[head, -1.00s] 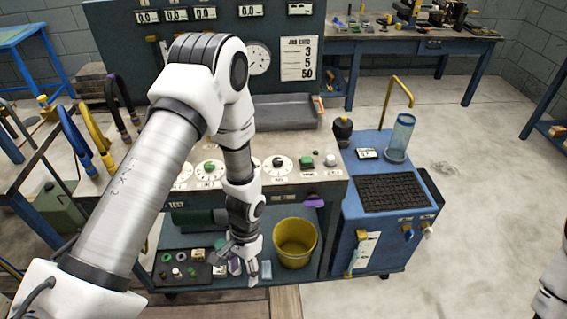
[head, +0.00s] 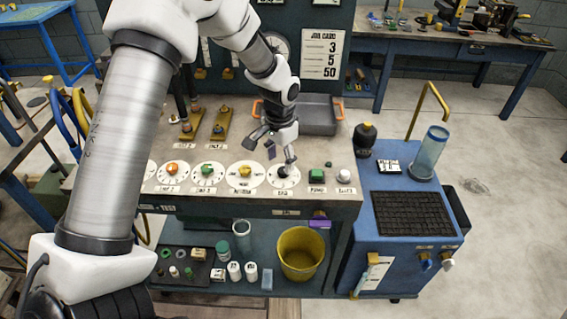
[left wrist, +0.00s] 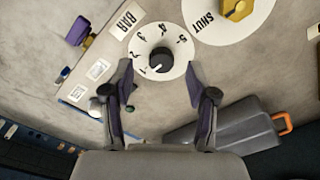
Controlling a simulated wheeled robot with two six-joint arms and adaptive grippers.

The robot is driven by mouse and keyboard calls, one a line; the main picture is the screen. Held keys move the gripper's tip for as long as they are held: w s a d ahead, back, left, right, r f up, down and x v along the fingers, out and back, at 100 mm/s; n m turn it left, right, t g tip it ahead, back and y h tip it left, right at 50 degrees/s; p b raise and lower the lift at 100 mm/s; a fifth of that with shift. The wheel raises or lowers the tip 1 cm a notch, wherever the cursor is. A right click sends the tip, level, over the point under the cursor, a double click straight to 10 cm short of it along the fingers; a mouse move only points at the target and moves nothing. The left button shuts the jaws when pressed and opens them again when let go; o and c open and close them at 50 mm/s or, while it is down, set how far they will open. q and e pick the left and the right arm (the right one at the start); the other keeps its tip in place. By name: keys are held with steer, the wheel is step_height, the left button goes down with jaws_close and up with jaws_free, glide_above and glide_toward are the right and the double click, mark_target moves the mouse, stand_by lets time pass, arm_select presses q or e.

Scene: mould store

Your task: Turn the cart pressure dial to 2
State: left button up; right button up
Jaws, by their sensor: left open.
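The pressure dial (head: 283,176) has a white face and a black knob, on the front of the grey cart top (head: 330,200). In the left wrist view, the dial (left wrist: 173,38) carries numbers from 1 to 5 and stands beside a BAR label. Its black knob (left wrist: 161,60) has a white pointer mark directed near the 1. My left gripper (head: 272,152) is open and empty, just above and behind the dial. In the left wrist view, the fingertips of the gripper (left wrist: 159,72) sit either side of the knob, apart from it. My right gripper is out of view.
A yellow-knobbed dial (head: 245,173) is left of the pressure dial; a green button (head: 317,175) is to its right. A yellow bucket (head: 300,253) stands on the lower shelf. A blue cabinet (head: 395,245) adjoins at right.

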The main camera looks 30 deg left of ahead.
mark_target(283, 170)
arm_select(q)
steer(key=f, duration=0.1)
steer(key=w+f, duration=0.1)
steer(key=f, duration=0.1)
steer(key=w+f, duration=0.1)
steer(key=shift+f, duration=0.45)
steer(key=shift+s+r, duration=0.15)
steer(key=shift+r, duration=0.05)
steer(key=shift+s+r, duration=0.2)
steer(key=shift+s, duration=0.1)
steer(key=c, duration=0.9)
jaws_close()
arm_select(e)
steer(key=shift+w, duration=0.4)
